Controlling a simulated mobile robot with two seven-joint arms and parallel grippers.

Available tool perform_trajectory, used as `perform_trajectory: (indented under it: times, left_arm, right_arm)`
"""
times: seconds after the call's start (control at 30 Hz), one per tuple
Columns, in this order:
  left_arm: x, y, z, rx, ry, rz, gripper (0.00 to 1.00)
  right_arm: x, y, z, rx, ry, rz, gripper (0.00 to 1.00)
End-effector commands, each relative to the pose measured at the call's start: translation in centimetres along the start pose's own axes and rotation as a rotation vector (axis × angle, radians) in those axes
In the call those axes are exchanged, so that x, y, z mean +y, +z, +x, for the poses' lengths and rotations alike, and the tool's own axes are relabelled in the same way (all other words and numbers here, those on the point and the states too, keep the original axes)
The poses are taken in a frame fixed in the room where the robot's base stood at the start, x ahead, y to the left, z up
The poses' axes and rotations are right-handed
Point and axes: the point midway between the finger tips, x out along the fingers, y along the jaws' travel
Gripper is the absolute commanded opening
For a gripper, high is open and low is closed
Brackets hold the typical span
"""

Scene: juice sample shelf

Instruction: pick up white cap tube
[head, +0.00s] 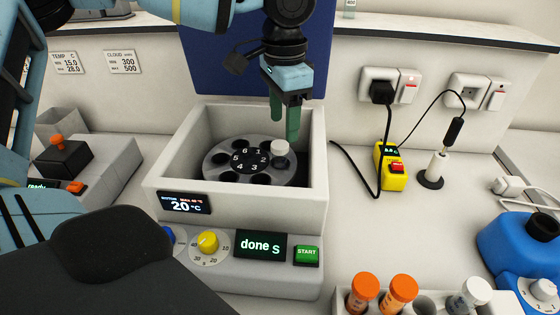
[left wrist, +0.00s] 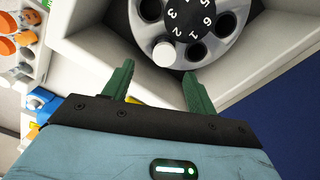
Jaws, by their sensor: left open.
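The cap also shows in the left wrist view (left wrist: 164,54). My left gripper (head: 285,125) points down above the rotor with its green fingers apart and empty. In the left wrist view, the cap appears just beyond the fingertips (left wrist: 158,75), between their lines. Another white-capped tube (head: 475,292) stands in a rack at the bottom right. My right gripper is not in view.
The machine's raised walls surround the rotor. Its front display (head: 260,245) reads "done". Two orange-capped tubes (head: 364,287) stand in the rack (head: 435,299).

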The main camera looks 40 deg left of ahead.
Motion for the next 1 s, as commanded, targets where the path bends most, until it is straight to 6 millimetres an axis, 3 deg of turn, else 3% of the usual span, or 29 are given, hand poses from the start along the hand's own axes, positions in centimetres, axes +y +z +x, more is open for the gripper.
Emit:
perform_trajectory:
  times: [0.13, 0.37, 0.7, 1.0]
  left_arm:
    - [0.0, 0.1, 1.6, -0.002, 0.002, 0.000, 0.57]
    - [-0.1, 0.2, 2.3, -0.001, 0.002, 0.000, 0.57]
    - [-0.4, 0.8, 6.5, -0.001, 0.002, 0.000, 0.57]
    - [-0.4, 0.7, 7.0, 0.000, 0.001, 0.000, 0.57]
  right_arm:
    - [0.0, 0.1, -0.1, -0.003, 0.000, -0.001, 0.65]
    - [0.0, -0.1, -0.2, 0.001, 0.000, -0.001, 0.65]
    - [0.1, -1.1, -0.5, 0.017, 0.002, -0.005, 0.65]
    - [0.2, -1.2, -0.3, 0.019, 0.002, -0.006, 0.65]
